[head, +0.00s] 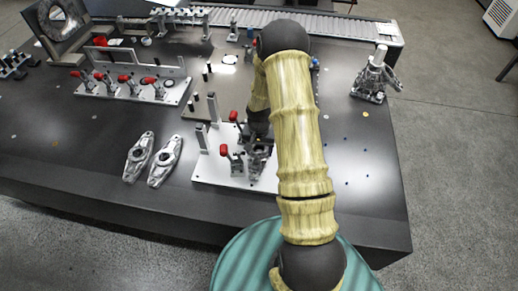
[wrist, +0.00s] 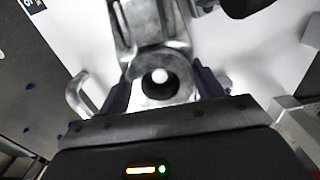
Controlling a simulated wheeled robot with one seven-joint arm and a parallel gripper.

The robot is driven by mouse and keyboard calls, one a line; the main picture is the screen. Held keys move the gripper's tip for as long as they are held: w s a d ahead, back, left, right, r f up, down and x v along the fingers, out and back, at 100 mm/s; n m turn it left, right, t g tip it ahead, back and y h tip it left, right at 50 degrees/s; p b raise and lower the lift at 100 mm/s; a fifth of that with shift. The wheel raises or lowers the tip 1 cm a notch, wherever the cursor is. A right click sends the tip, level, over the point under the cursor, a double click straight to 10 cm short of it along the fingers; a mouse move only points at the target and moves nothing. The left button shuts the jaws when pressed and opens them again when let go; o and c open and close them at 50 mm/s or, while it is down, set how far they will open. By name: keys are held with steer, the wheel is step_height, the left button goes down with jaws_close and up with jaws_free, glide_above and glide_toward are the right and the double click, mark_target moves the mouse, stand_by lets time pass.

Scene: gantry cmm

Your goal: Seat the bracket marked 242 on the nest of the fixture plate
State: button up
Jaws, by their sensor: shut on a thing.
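My gripper (wrist: 165,88) is shut on a grey cast metal bracket (wrist: 140,28), one finger on each side of its round bored end. In the wrist view the bore shows a bright spot inside. In the head view the held bracket (head: 259,158) is over the white fixture plate (head: 212,172), partly hidden by my arm. I cannot read a number on it, and I cannot tell whether it touches the nest, which is hidden. The plate carries red-handled clamps (head: 224,150) and upright grey posts.
Two similar brackets (head: 139,157) (head: 165,161) lie on the dark table left of the plate. Another fixture with red clamps (head: 130,88) stands behind them. A metal part on a stand (head: 372,78) is at the right. The dark table's front left is clear.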

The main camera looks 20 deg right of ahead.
mark_target(259, 152)
steer(key=o, duration=1.4)
steer(key=shift+o, duration=0.2)
step_height(259, 152, up, 17)
steer(key=shift+r+b, duration=0.2)
steer(key=shift+b, duration=0.1)
steer(key=s+a+r+n+t+p, duration=0.1)
steer(key=s+a+r+n+p, duration=0.1)
steer(key=s+a+r, duration=0.3)
steer(key=s+a+r+n+t+p, duration=0.1)
steer(key=s+a+r+n, duration=0.3)
steer(key=s, duration=0.7)
steer(key=shift+a+r+n+t+p, duration=0.35)
steer(key=shift+a+r+p, duration=0.35)
steer(key=shift+r, duration=0.25)
